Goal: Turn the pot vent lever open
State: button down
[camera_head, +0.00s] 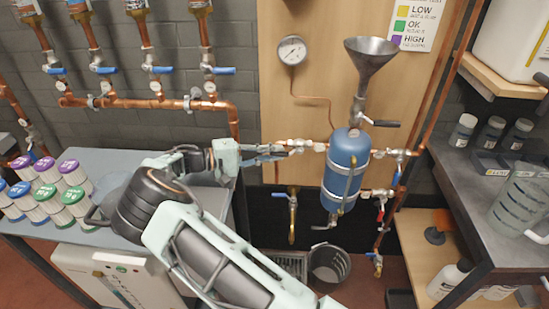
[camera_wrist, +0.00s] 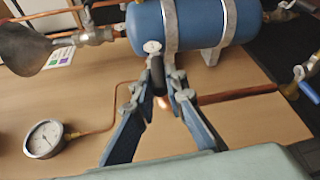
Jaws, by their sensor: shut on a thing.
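The pot is a blue upright tank (camera_head: 346,170) with metal bands, under a funnel (camera_head: 370,62) in the head view. It lies sideways across the top of the wrist view (camera_wrist: 195,25). A short black lever (camera_wrist: 157,75) runs from a pale round fitting (camera_wrist: 152,47) at the pot's side. My gripper (camera_wrist: 157,88) is shut on this black lever, one blue finger on each side. In the head view my gripper (camera_head: 283,151) reaches the metal valve fittings left of the pot; the lever is hidden or too small there.
A pressure gauge (camera_head: 292,50) hangs on the wooden panel, with a thin copper pipe below it. Another dark lever (camera_head: 383,123) is under the funnel. A blue-handled valve (camera_head: 397,172) is right of the pot. A bucket (camera_head: 329,265) stands below.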

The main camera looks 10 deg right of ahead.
jog(key=shift+f+h+b, duration=0.3)
jog(key=shift+f+b, duration=0.15)
jog(key=c, duration=2)
grip_release()
jog(key=shift+o, duration=0.2)
jog(key=shift+r, duration=0.1)
jog(key=shift+r, duration=0.1)
notch_tip(320, 180, up, 10)
jog(key=shift+d, duration=0.1)
jog(key=shift+r, duration=0.15)
jog(key=s+a+r+p, duration=0.2)
jog(key=r+p, duration=0.1)
jog(key=r, duration=0.2)
jog(key=s+a+r+p, duration=0.1)
jog(key=a+r+p, duration=0.2)
jog(key=r+p, duration=0.1)
jog(key=shift+s+r, duration=0.4)
jog(key=shift+r, duration=0.35)
jog(key=shift+d, duration=0.1)
jog(key=shift+c, duration=0.4)
